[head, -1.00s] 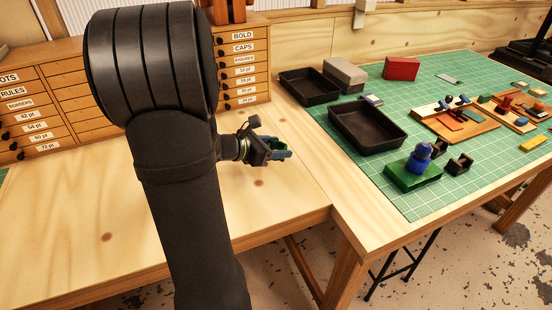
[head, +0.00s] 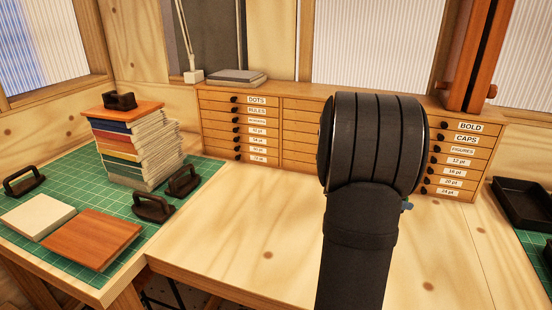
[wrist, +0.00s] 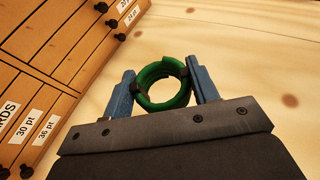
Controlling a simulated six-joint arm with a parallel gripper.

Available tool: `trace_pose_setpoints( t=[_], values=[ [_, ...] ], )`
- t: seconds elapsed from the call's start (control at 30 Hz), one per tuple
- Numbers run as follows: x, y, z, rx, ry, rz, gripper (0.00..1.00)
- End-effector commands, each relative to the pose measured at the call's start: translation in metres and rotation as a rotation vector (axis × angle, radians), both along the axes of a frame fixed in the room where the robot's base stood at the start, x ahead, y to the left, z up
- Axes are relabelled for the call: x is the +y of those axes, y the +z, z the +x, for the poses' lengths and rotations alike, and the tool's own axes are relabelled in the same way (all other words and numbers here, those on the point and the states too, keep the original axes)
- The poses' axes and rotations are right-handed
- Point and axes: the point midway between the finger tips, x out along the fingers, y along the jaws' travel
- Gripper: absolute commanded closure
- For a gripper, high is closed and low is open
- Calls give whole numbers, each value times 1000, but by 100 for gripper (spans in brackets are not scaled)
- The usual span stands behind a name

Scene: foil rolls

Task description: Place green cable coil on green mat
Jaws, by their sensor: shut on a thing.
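The green cable coil (wrist: 150,68) is a round ring in the wrist view. My gripper (wrist: 160,72) is shut on it, with a blue finger on either side and the coil's open middle facing the camera. In the head view my dark arm hides the coil and nearly all of my gripper; only a small blue bit (head: 407,206) shows at its right edge. A green gridded mat (head: 75,185) lies on the left bench, and the edge of another green mat (head: 537,245) shows at the far right.
On the left mat are a tall stack of books (head: 150,150), a white block (head: 38,216), an orange-brown board (head: 92,238) and several dark handled objects. A drawer cabinet (head: 300,130) stands along the back. A black tray (head: 520,205) is at right. The middle wooden bench is bare.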

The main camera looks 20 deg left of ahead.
Motion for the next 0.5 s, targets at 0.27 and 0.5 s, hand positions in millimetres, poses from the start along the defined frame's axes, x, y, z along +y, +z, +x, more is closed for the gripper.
trace_pose_setpoints(
  t=[0.27, 0.5],
  values=[
    [148, -2, 58, 0, 304, 0, 71],
    [278, -3, 75, -1, 548, 1, 71]
  ],
)
